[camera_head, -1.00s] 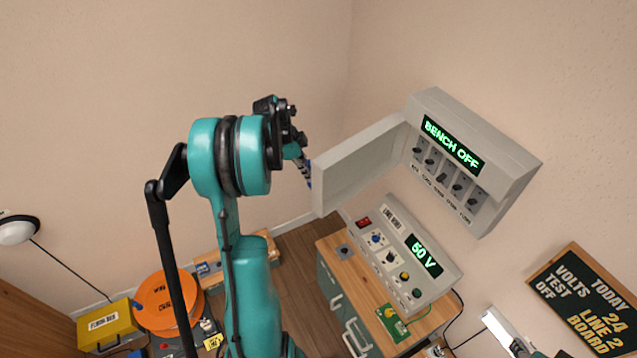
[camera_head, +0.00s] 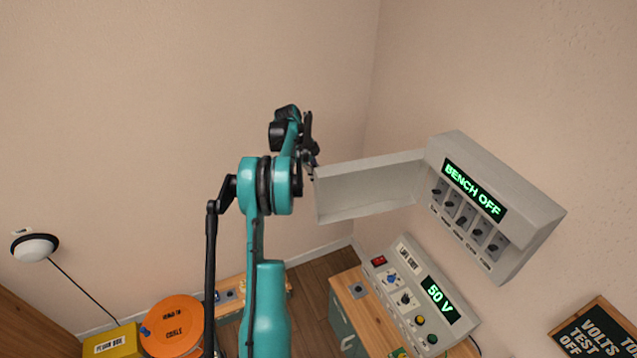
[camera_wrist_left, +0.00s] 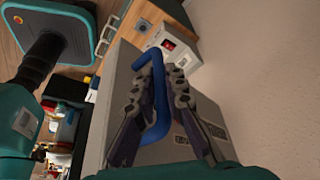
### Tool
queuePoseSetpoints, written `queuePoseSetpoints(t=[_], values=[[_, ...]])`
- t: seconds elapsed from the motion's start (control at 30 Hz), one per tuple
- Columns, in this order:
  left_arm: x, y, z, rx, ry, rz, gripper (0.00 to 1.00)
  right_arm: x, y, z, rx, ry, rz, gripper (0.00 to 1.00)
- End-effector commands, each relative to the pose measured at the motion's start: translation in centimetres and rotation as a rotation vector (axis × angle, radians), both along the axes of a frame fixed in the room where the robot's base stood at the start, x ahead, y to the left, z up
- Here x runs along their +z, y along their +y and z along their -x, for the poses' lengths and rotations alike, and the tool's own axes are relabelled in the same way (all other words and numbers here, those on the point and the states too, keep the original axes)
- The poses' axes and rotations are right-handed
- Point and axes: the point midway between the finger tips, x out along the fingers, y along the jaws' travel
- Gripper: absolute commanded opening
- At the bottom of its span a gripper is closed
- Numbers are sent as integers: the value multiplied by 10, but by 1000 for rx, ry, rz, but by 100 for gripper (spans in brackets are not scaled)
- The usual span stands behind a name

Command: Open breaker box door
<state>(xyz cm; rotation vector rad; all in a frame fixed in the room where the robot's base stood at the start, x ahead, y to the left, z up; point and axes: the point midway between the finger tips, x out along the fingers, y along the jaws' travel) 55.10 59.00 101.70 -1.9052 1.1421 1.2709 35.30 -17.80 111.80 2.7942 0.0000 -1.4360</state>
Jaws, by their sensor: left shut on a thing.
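The breaker box (camera_head: 497,205) is a grey wall box with a green "BENCH OFF" display and a row of black switches. Its door (camera_head: 368,188) stands wide open, swung out to the left. My left gripper (camera_head: 310,165) is at the door's free edge. In the left wrist view, my left gripper (camera_wrist_left: 157,95) is shut on the blue handle (camera_wrist_left: 158,108), a bent bar on the door's outer face (camera_wrist_left: 120,75). In the head view the handle is hidden behind the gripper and door. My right gripper is not in view.
Below the box, a grey panel (camera_head: 425,300) with a "50 V" display stands on a wooden-topped cabinet (camera_head: 352,297). A chalkboard (camera_head: 598,333) is at lower right.

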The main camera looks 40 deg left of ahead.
Motion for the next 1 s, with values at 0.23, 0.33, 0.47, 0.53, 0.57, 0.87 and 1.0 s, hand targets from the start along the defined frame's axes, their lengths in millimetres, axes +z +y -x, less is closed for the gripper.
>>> queuePoseSetpoints(t=[0.23,0.33,0.47,0.53,0.57,0.87,1.0], values=[[0,-1,0,-1,-1,1,30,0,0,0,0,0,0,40],[0,-1,0,0,0,1,32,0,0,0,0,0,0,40],[0,-1,0,0,0,0,32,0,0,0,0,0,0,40],[0,0,0,0,0,0,32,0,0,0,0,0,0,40],[1,0,0,0,0,0,32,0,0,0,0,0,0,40],[43,16,9,2,0,0,32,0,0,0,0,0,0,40],[72,26,14,1,0,1,32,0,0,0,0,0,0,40]])
